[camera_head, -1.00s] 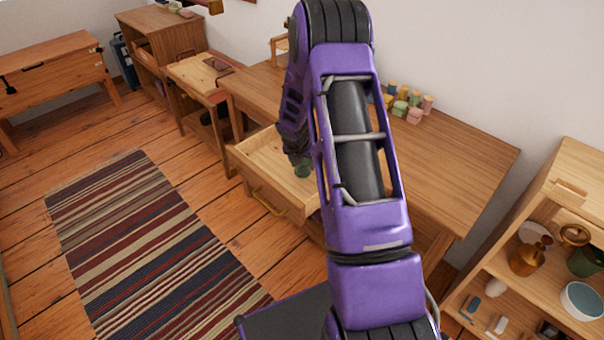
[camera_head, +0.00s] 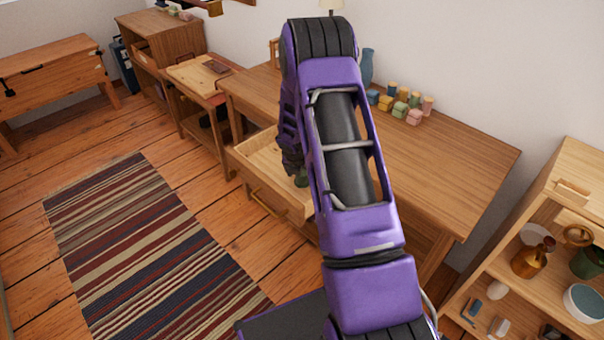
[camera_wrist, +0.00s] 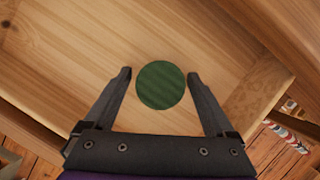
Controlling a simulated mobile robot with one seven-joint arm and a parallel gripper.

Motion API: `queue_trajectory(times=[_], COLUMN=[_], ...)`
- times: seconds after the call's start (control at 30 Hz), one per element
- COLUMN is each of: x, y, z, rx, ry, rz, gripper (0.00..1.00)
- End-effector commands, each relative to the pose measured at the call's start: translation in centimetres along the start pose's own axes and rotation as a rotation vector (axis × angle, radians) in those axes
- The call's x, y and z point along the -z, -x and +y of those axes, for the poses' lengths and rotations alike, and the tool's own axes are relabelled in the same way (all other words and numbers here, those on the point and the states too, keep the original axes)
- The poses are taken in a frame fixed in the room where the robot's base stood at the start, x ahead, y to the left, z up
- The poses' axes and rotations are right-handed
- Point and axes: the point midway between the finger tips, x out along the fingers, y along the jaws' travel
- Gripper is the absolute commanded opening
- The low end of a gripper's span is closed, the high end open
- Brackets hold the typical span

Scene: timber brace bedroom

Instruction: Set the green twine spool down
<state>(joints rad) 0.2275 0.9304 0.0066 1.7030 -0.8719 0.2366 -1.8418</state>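The green twine spool (camera_wrist: 161,85) is seen end-on as a round green disc in the wrist view, over the bare wooden floor of the open drawer (camera_wrist: 60,50). My gripper (camera_wrist: 159,75) is open, one finger on each side of the spool, with a narrow gap at both sides. In the head view the spool (camera_head: 301,178) shows as a small green patch inside the drawer (camera_head: 262,160), partly hidden by my arm. My fingertips are hard to make out there. The spool seems to stand upright on the drawer floor.
The drawer is pulled out from the wooden desk (camera_head: 450,165). Several coloured spools and blocks (camera_head: 401,104) and a blue vase (camera_head: 367,66) stand at the desk's back. A shelf unit (camera_head: 563,190) is at right; a striped rug (camera_head: 140,230) lies at left.

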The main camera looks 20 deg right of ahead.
Motion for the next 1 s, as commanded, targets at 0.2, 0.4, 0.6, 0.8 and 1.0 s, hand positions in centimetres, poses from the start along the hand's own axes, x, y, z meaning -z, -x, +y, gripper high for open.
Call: queue_trajectory(times=[0.2, 0.4, 0.6, 0.8, 1.0], x=[-0.2, -0.3, -0.4, -0.3, -0.2], y=[0.5, 3.6, 8.1, 11.3, 12.4], z=[0.0, 0.1, 0.1, 0.0, 0.0], rx=[0.0, -0.002, -0.002, -0.001, 0.0], ry=[-0.001, 0.0, 0.0, -0.001, -0.001], rz=[-0.001, -0.001, -0.002, -0.001, 0.0], gripper=[0.89, 0.89, 0.89, 0.89, 0.89])
